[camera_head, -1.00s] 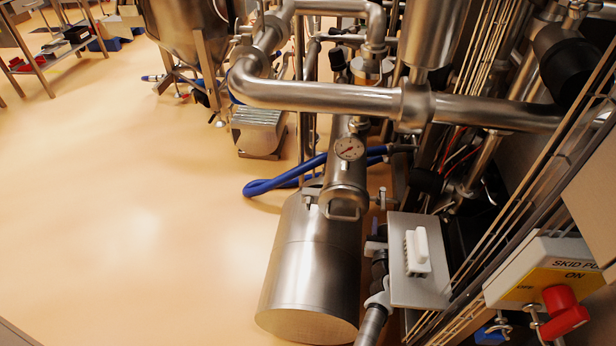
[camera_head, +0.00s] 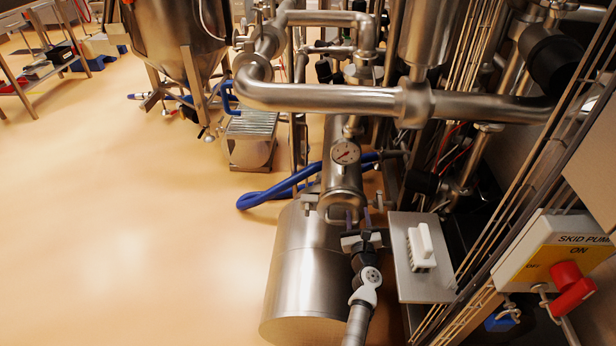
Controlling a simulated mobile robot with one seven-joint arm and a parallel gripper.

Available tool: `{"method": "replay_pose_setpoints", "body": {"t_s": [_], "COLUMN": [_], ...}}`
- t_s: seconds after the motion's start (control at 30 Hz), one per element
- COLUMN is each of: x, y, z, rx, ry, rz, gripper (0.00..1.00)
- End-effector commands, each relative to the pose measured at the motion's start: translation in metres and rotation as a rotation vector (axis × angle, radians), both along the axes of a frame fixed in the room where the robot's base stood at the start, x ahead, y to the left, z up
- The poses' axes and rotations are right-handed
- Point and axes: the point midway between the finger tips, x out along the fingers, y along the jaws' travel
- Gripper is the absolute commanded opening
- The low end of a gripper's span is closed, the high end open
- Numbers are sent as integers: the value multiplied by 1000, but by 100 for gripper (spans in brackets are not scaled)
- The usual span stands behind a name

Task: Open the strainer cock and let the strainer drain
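The strainer appears to be the steel body (camera_head: 342,182) with a round dial gauge (camera_head: 345,152) on top. Its near end faces my gripper, above a large steel cylinder (camera_head: 300,275). My gripper (camera_head: 357,216) is in front of that near end, its two fingers pointing away from me with a gap between them. It looks open, and I see nothing held. I cannot pick out the strainer cock; it may be hidden behind my gripper. I cannot tell whether the fingers touch the strainer.
A grey plate with a white handled block (camera_head: 421,248) stands just right of my gripper. A yellow and white skid pump box with a red switch (camera_head: 570,285) is at the lower right. A thick steel pipe (camera_head: 330,98) crosses above. A blue hose (camera_head: 275,192) lies left.

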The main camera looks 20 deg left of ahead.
Motion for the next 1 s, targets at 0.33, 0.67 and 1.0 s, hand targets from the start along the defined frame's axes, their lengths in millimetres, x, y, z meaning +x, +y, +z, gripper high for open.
{"method": "replay_pose_setpoints", "body": {"t_s": [0.33, 0.67, 1.0], "x": [9, 9, 1], "y": [52, 100, 139], "z": [45, 91, 132], "rx": [-222, -421, -583], "ry": [-143, -295, -437], "rz": [50, 71, 67], "gripper": [38, 38, 38]}}
